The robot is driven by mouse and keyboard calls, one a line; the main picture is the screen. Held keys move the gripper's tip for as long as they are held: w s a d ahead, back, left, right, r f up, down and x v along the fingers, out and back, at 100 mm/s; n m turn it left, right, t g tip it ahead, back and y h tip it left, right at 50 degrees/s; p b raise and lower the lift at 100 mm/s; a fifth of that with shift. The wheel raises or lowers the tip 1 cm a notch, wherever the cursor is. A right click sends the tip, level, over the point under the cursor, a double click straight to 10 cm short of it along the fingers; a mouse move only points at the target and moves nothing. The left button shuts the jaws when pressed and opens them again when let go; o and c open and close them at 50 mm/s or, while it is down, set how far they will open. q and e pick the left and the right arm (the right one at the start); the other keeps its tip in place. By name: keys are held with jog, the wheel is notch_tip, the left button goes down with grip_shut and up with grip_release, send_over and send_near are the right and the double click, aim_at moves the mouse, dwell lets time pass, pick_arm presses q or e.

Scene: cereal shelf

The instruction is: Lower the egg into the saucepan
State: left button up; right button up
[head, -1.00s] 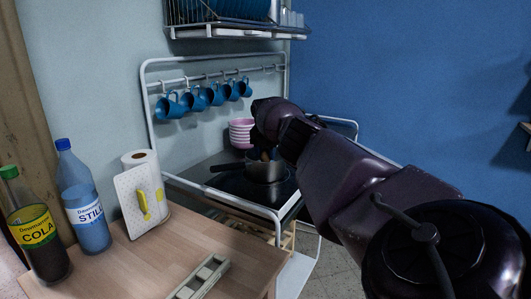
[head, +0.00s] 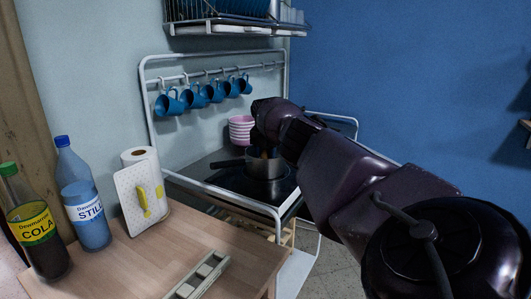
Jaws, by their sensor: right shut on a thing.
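The dark saucepan (head: 262,170) stands on the black hob, its handle (head: 227,163) pointing left. My right gripper (head: 265,153) reaches in from the right and points down at the saucepan's opening. Its fingertips are at or just inside the rim; I cannot tell the exact depth. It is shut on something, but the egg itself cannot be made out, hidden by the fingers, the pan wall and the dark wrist. My left gripper is not in view.
Stacked pink bowls (head: 241,129) stand behind the saucepan. A white rail frame (head: 222,199) edges the hob. Blue mugs (head: 191,96) hang above. The wooden counter (head: 150,252) holds a cola bottle (head: 37,228), a water bottle (head: 83,200) and a paper roll (head: 140,157).

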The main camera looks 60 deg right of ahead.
aim_at(265, 150)
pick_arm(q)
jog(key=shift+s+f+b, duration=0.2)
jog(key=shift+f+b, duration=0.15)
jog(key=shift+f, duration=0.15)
pick_arm(e)
jog(key=shift+f, duration=1.4)
dwell(0.4)
jog(key=o, duration=1)
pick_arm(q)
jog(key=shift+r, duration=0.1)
pick_arm(e)
notch_tip(265, 150, up, 3)
jog(key=shift+a+r+p, duration=0.1)
jog(key=shift+a+p, duration=0.05)
jog(key=shift+p, duration=0.3)
jog(key=r, duration=0.4)
jog(key=a+r+p, duration=0.1)
jog(key=r, duration=0.1)
jog(key=shift+s+r, duration=0.15)
jog(key=shift+r, duration=0.1)
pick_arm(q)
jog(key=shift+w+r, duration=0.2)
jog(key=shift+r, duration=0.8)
pick_arm(e)
jog(key=shift+r, duration=0.55)
